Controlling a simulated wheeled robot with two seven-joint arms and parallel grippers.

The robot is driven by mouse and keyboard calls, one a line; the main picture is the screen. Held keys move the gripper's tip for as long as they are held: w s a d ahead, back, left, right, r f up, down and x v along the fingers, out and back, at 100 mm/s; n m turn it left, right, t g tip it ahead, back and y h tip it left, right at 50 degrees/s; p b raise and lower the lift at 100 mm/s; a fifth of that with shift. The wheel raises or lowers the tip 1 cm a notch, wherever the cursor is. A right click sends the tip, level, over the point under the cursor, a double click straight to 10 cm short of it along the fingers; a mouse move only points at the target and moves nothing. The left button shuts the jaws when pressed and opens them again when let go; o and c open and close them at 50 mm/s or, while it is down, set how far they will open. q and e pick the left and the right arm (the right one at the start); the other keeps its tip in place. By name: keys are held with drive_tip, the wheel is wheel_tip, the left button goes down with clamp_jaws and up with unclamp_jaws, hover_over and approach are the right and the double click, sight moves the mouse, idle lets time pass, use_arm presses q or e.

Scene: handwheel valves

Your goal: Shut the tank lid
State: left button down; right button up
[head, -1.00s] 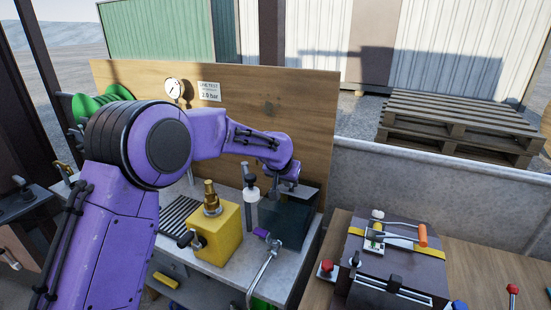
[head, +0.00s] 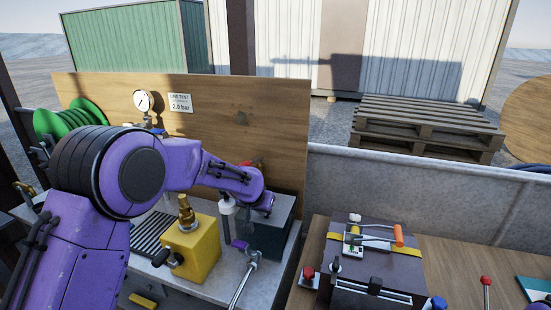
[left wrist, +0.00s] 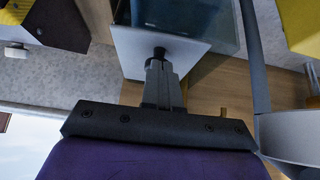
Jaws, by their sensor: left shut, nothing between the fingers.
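The tank (head: 268,236) is a dark blue-grey box at the right end of the grey bench, under my left forearm. It also shows at the top of the left wrist view (left wrist: 190,14). A pale grey plate (left wrist: 135,50) with a black knob (left wrist: 159,53) lies against it there and looks like the lid; its angle is hard to tell. My left gripper (left wrist: 160,68) is shut and empty, its fingertips at the knob; contact cannot be told. In the head view my left gripper (head: 264,208) is just over the tank, its fingers mostly hidden. My right gripper is not in view.
A yellow block (head: 190,250) with a brass fitting stands left of the tank. A bent metal pipe (head: 243,280) is in front. A wooden board (head: 200,100) with a gauge (head: 143,101) rises behind. A dark box (head: 370,265) with an orange-handled tool stands at right.

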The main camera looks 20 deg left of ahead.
use_arm(q)
drive_tip(key=p+v, duration=0.2)
drive_tip(key=v, duration=1.1)
